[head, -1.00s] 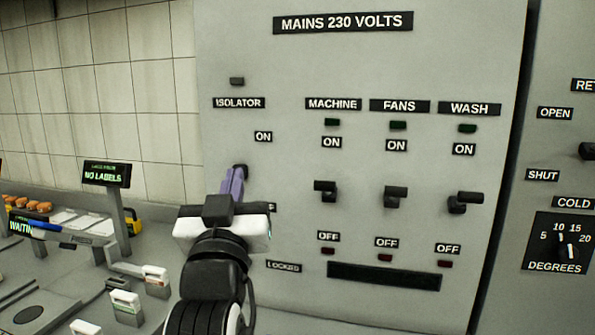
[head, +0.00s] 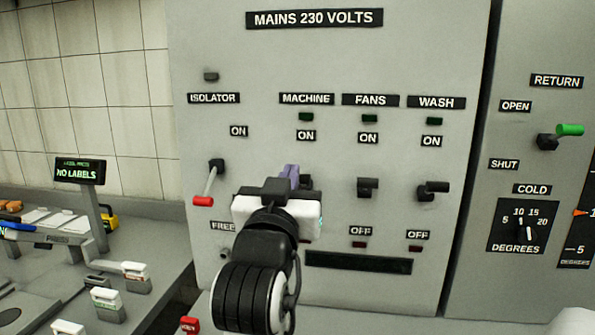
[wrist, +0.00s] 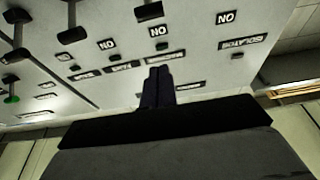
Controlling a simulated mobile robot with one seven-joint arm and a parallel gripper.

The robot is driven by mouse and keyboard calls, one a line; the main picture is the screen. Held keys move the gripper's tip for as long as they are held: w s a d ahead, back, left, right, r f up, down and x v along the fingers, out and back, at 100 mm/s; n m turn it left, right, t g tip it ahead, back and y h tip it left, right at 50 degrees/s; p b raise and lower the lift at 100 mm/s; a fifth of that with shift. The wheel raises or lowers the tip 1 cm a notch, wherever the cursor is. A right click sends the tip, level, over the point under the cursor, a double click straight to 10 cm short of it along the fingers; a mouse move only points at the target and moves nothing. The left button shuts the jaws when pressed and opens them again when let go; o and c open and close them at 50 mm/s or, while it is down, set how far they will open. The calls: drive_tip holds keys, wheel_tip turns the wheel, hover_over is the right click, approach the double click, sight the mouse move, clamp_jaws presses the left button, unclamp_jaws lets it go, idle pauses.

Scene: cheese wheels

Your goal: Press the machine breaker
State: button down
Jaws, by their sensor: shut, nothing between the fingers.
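The machine breaker (head: 307,182) is a dark toggle under the MACHINE label (head: 306,99). In the head view it is mostly hidden behind my gripper (head: 290,174). The gripper's purple fingers are shut and empty, just left of the toggle; I cannot tell whether they touch it. The wrist view is upside down. There the shut fingers (wrist: 158,72) overlap the panel near the MACHINE label, and the breaker's dark toggle (wrist: 148,11) is at the top edge, apart from them in the picture. The lamp (head: 306,117) above the breaker looks dark green.
The isolator lever (head: 203,201) with a red end points down at left. The fans breaker (head: 367,187) and wash breaker (head: 431,189) stick out to the right. A green-tipped return lever (head: 568,130) is further right. A console with a NO LABELS display (head: 78,171) stands at left.

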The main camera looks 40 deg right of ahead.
wheel_tip(320, 180, up, 2)
drive_tip(key=r+p, duration=0.1)
drive_tip(key=p, duration=0.2)
hover_over(302, 181)
drive_tip(key=a, duration=0.1)
drive_tip(key=shift+s+a+f, duration=0.1)
drive_tip(key=shift+s+f, duration=0.05)
drive_tip(key=shift+f, duration=1.05)
drive_tip(key=shift+s+a+f, duration=0.1)
drive_tip(key=shift+f, duration=1.1)
drive_tip(key=shift+w+f, duration=0.1)
drive_tip(key=shift+f, duration=0.05)
